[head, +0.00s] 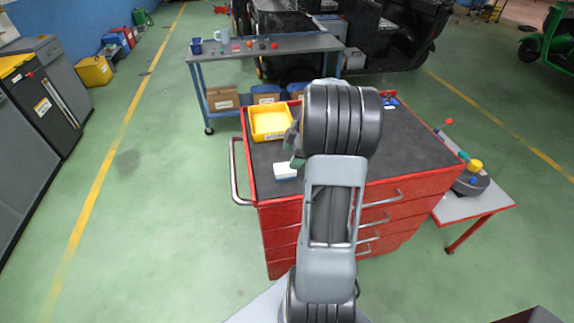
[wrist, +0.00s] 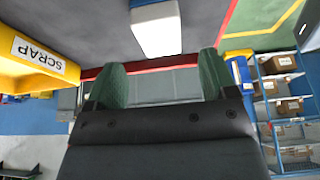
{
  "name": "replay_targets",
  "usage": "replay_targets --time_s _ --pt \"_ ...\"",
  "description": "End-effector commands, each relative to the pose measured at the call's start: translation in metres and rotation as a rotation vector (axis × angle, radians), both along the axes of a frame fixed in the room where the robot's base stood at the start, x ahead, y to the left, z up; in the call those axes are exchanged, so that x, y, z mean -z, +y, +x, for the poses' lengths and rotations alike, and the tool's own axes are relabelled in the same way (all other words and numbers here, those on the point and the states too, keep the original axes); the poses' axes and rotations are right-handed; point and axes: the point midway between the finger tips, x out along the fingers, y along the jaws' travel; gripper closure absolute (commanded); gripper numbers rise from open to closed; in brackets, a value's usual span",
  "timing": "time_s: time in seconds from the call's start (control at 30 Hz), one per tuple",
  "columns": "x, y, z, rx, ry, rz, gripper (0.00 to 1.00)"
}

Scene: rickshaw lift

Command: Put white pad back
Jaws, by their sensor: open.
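The white pad (head: 285,171) lies on the dark top of the red tool cabinet (head: 365,192), near its front left edge. It also shows in the wrist view (wrist: 156,28), beyond the fingertips at the top. My gripper (head: 296,161) is just above and beside the pad in the head view, partly hidden by my arm. In the wrist view my gripper (wrist: 162,82) has its two green fingers wide apart with nothing between them. The pad appears apart from both fingers.
A yellow bin (head: 270,137) stands behind the pad on the cabinet; its SCRAP label (wrist: 38,53) shows inverted in the wrist view. A side table (head: 480,206) with tools stands right. A workbench (head: 270,46) with small items stands behind. The floor on the left is clear.

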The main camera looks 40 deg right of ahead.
Motion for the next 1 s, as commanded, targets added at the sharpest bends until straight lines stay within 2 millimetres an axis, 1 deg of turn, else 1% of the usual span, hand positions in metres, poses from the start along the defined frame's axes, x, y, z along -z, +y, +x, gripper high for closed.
replay_targets --time_s 0.03,0.1,0.2,0.33,0.4,0.47,0.57,0.6,0.67,0.7,0.8,0.9,1.0 --pt "-0.009 -0.005 -0.001 0.001 -0.004 -0.003 0.22" --pt "-0.02 -0.008 -0.003 0.0 -0.002 -0.003 0.22" --pt "-0.033 -0.013 -0.006 0.002 -0.003 -0.003 0.22" --pt "-0.045 -0.017 -0.008 0.001 0.0 0.0 0.22" --pt "-0.051 -0.014 -0.008 0.01 0.006 -0.005 0.22" --pt "-0.056 -0.005 -0.008 0.034 0.022 -0.013 0.22" --pt "-0.067 0.027 -0.009 0.126 0.067 -0.043 0.22" --pt "-0.072 0.045 -0.011 0.179 0.087 -0.059 0.22" --pt "-0.078 0.073 -0.016 0.272 0.113 -0.086 0.22" --pt "-0.081 0.092 -0.021 0.342 0.125 -0.104 0.22" --pt "-0.085 0.135 -0.038 0.521 0.137 -0.136 0.22" --pt "-0.086 0.169 -0.058 0.691 0.122 -0.143 0.22" --pt "-0.083 0.194 -0.077 0.836 0.097 -0.126 0.22"
